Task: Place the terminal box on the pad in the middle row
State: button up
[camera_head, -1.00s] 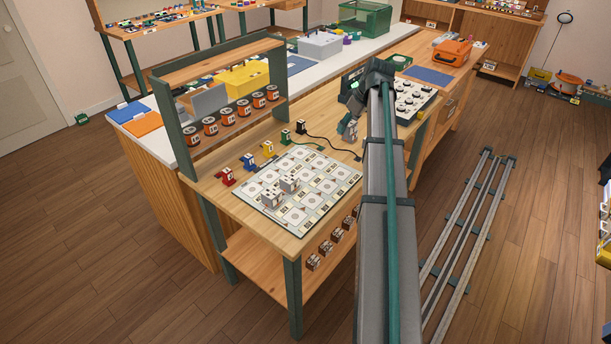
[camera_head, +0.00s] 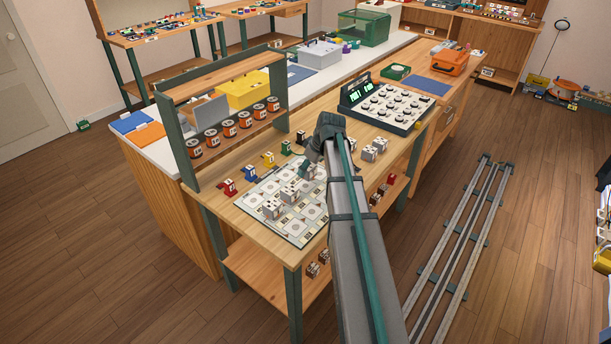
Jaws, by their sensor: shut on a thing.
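A pale mat printed with rows of square pads (camera_head: 255,198) lies on the front of the wooden workbench. Two small grey-white terminal boxes stand on it, one near the front left (camera_head: 271,208) and one just behind it (camera_head: 289,193). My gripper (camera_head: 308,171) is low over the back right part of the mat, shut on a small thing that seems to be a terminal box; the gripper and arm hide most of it. I cannot tell whether it touches a pad. The mat's right side is hidden by my arm.
More small boxes (camera_head: 369,153) stand on the bench right of my arm. A panel of dials (camera_head: 385,107) is behind them. Coloured posts (camera_head: 249,171) line the mat's back edge. A shelf with orange spools (camera_head: 228,128) rises at the left.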

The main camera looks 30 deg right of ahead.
aim_at(306, 177)
jog(key=shift+a+f, duration=0.35)
jog(key=shift+f, duration=0.05)
jog(key=shift+f+p, duration=0.75)
jog(key=shift+f, duration=0.9)
jog(key=shift+f, duration=0.15)
jog(key=o, duration=1.3)
jog(key=b+v, duration=0.2)
jog(key=v, duration=1)
jog(key=shift+a, duration=0.1)
jog(key=shift+s+r, duration=0.1)
jog(key=shift+r, duration=0.15)
